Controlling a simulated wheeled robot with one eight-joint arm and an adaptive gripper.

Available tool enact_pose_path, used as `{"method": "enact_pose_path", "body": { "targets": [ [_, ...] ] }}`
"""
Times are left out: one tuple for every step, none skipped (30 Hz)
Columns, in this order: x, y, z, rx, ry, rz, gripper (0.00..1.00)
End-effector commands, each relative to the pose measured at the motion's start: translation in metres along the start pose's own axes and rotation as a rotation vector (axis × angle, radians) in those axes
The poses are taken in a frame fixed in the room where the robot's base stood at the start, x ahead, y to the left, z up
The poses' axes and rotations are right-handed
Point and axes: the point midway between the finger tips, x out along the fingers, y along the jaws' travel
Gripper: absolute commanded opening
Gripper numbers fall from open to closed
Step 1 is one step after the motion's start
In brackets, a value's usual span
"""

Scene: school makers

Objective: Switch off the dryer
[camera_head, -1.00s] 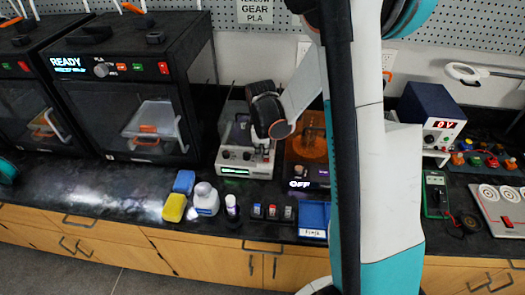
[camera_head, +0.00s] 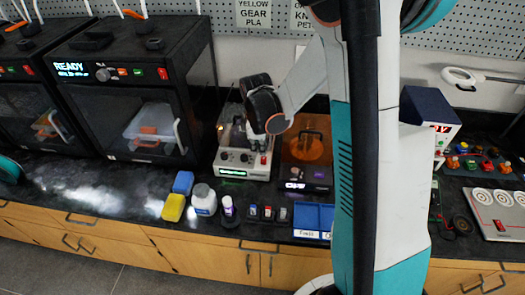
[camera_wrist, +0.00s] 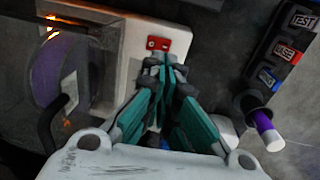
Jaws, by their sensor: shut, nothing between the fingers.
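A white-fronted box with a lit green display (camera_head: 233,172) stands between the big printer and an orange-domed unit; it looks like the dryer. In the wrist view, its white casing (camera_wrist: 118,65) has a clear-covered chamber with a purple spool (camera_wrist: 45,72) on the left. A red switch (camera_wrist: 158,43) sits on the casing. My gripper (camera_wrist: 166,62) is shut and empty, its fingertips just below the red switch in the picture. I cannot tell whether they touch it. In the head view my wrist hangs over the box and the fingers are hard to make out.
The orange-domed unit (camera_head: 305,150) stands close on the right, with a lit display. A black printer (camera_head: 130,90) reading READY is on the left. Bottles (camera_head: 204,200), a small labelled rack (camera_head: 266,213) and a blue tray (camera_head: 312,218) line the counter's front.

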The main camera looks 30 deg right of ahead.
Motion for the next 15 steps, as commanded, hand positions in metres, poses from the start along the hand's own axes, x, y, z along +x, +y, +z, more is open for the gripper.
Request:
{"method": "enact_pose_path", "body": {
  "targets": [
    [-0.017, 0.0, 0.001, 0.001, 0.0, 0.0, 0.0],
    [-0.023, 0.0, 0.001, 0.001, 0.0, 0.0, 0.0],
    [-0.032, 0.0, 0.001, 0.001, 0.0, 0.0, 0.0],
    [-0.038, -0.001, 0.001, 0.001, 0.0, 0.0, 0.0],
    [-0.044, -0.001, 0.001, 0.001, 0.0, 0.0, 0.0],
    [-0.052, -0.001, 0.001, 0.001, 0.0, 0.0, 0.0],
    [-0.058, -0.001, 0.001, 0.001, 0.0, 0.0, 0.0],
    [-0.063, -0.001, 0.001, 0.001, 0.0, 0.0, 0.0],
    [-0.069, -0.001, 0.001, 0.001, 0.0, 0.0, 0.0],
    [-0.074, -0.001, 0.001, 0.001, 0.0, 0.0, 0.0],
    [-0.078, -0.001, 0.001, 0.001, 0.0, 0.0, 0.0],
    [-0.082, -0.001, 0.001, 0.001, 0.0, 0.0, 0.0],
    [-0.085, -0.001, 0.001, 0.001, 0.0, 0.0, 0.0],
    [-0.087, -0.001, 0.001, 0.001, 0.0, 0.0, 0.0],
    [-0.089, -0.001, 0.001, 0.001, 0.0, 0.0, 0.0]
  ]
}}
